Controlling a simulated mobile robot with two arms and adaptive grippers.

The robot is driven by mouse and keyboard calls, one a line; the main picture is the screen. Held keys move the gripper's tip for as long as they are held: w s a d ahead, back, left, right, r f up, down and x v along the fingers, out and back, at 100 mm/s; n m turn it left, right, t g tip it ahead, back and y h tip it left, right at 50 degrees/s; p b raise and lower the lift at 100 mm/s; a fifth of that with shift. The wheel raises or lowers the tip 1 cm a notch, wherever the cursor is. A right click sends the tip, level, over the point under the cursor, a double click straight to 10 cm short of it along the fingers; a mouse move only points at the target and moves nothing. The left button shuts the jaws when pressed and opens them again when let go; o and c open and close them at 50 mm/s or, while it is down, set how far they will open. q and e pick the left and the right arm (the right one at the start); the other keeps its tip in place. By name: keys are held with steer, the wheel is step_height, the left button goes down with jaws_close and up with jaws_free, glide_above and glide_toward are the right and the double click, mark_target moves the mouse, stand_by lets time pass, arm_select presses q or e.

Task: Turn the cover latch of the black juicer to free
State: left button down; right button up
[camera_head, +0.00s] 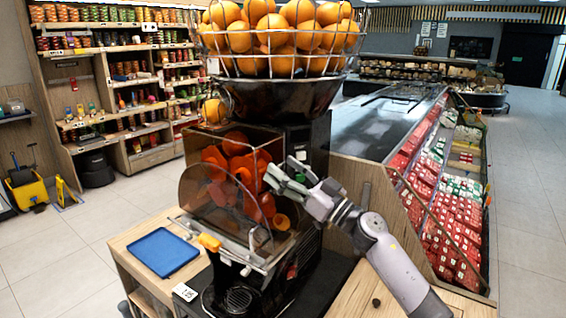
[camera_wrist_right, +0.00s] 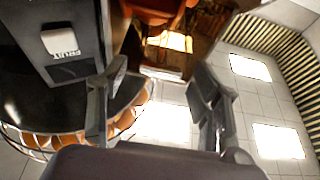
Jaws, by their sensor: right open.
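The black juicer (camera_head: 300,135) stands on a counter, with a clear cover (camera_head: 215,205) over its red-orange pressing parts (camera_head: 235,165). An orange knob (camera_head: 209,242) sits at the cover's lower front edge and looks like the cover latch. A second small orange piece (camera_head: 281,222) shows at the cover's right side. My right gripper (camera_head: 283,174) is open and appears empty, at the right of the cover, above and apart from the front knob. In the right wrist view its two fingers (camera_wrist_right: 155,100) are spread, with no latch between them. My left gripper is not in view.
A wire basket of oranges (camera_head: 285,40) tops the juicer. A blue tray (camera_head: 162,252) lies on the wooden counter at left. A dark panel with a white button (camera_wrist_right: 61,40) shows close by in the wrist view. A display counter (camera_head: 385,125) stands behind, right.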

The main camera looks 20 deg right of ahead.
steer(key=shift+w+a+r, duration=0.2)
steer(key=shift+w+a, duration=0.1)
steer(key=shift+w, duration=0.05)
steer(key=c, duration=1.2)
steer(key=shift+o, duration=0.2)
